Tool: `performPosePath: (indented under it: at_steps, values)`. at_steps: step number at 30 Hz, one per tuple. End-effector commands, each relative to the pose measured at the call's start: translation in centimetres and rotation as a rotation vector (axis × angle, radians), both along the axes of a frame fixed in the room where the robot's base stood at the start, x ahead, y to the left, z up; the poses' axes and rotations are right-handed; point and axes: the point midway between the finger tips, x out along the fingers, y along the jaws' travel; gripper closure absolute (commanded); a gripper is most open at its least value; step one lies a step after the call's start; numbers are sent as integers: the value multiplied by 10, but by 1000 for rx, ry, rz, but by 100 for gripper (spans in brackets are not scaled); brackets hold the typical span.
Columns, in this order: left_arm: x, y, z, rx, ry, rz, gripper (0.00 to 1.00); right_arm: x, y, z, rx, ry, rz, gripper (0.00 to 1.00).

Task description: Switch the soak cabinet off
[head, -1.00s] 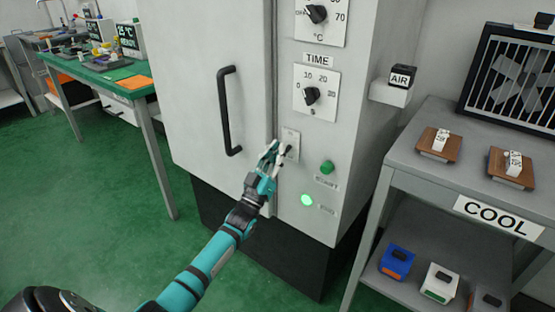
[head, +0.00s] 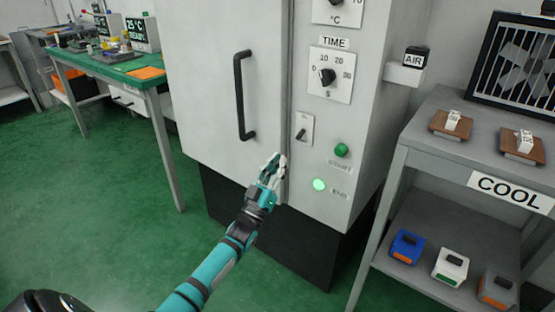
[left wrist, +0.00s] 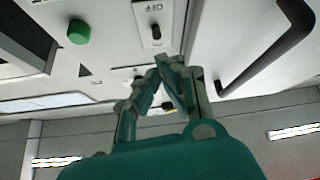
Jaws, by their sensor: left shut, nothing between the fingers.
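The soak cabinet (head: 205,60) is a tall pale cabinet with a black door handle (head: 244,95). Its small switch plate (head: 307,124) carries a dark lever (head: 301,134) that points down and left in the head view. The left wrist view, which looks upside down, shows the lever (left wrist: 156,32) beside an "OFF" mark. A green button (head: 341,150) and a lit green lamp (head: 319,185) sit below and right of the switch. My left gripper (head: 273,165) is shut and empty, below and left of the switch, apart from it. My right gripper is not in view.
A TIME dial (head: 328,76) is above the switch. A grey COOL table (head: 430,165) with small blocks stands right, near an AIR box (head: 416,57). A green bench (head: 110,70) stands left. The green floor (head: 120,220) between bench and cabinet is clear.

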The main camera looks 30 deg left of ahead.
Motion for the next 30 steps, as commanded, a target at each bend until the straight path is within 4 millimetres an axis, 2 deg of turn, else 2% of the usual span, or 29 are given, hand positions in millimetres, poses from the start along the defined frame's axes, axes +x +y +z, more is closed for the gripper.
performPosePath:
  at_steps: [3,6,24,26,30]
  values:
    - [-1,-2,-6,-1,2,-1,100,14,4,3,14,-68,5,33]
    - [-1,-2,-8,-1,2,-2,100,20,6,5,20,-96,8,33]
    - [-1,-4,-9,0,9,-3,100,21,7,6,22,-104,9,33]
    - [-2,-9,-14,3,35,-6,100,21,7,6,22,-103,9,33]
    - [-8,-39,-46,31,204,-20,100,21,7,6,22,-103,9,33]
